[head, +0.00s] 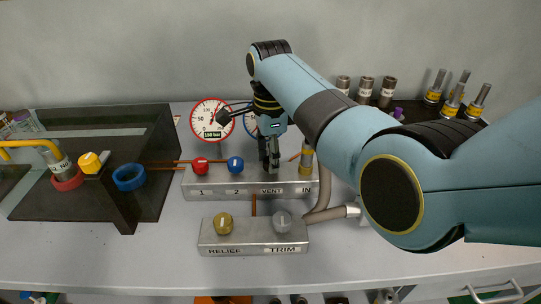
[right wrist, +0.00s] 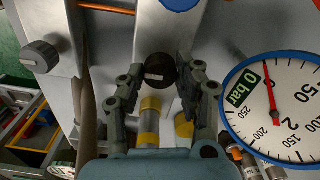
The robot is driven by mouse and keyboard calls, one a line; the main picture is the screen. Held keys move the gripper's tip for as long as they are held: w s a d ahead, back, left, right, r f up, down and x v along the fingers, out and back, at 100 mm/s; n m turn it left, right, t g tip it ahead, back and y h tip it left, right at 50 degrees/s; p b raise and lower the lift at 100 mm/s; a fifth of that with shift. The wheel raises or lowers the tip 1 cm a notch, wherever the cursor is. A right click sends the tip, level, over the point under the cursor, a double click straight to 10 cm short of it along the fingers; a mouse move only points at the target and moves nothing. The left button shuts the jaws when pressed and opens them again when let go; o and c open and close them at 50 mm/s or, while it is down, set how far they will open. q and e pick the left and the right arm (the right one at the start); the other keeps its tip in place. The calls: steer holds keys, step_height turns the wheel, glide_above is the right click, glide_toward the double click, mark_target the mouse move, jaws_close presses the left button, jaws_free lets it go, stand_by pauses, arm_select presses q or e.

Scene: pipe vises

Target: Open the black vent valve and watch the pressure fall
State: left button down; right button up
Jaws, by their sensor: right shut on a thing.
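The black vent valve knob (right wrist: 160,70) sits between the fingers of my right gripper (right wrist: 158,84) in the right wrist view, and the fingers are shut on it. In the head view my right gripper (head: 269,168) comes down on the manifold block (head: 215,190) just above the VENT label, hiding the knob. My left gripper is out of view.
Red (head: 200,165) and blue (head: 236,164) knobs stand left of VENT. A front block holds the RELIEF knob (head: 223,221) and TRIM knob (head: 282,222). A grey hose (head: 323,197) runs at the right.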

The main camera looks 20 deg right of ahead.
steer(key=shift+r+n+p, duration=0.1)
steer(key=shift+n+p, duration=0.7)
steer(key=shift+p, duration=0.05)
steer(key=n+p, duration=0.2)
steer(key=shift+n, duration=0.3)
steer(key=n+p, duration=0.1)
steer(key=n, duration=0.1)
steer(key=shift+n+p, duration=0.3)
steer(key=n+p, duration=0.1)
steer(key=n, duration=0.3)
steer(key=shift+n+p, duration=0.3)
steer(key=shift+p, duration=0.05)
arm_select(q)
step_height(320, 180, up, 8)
steer(key=p, duration=0.1)
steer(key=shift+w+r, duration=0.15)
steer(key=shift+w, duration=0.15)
arm_select(e)
steer(key=n, duration=0.5)
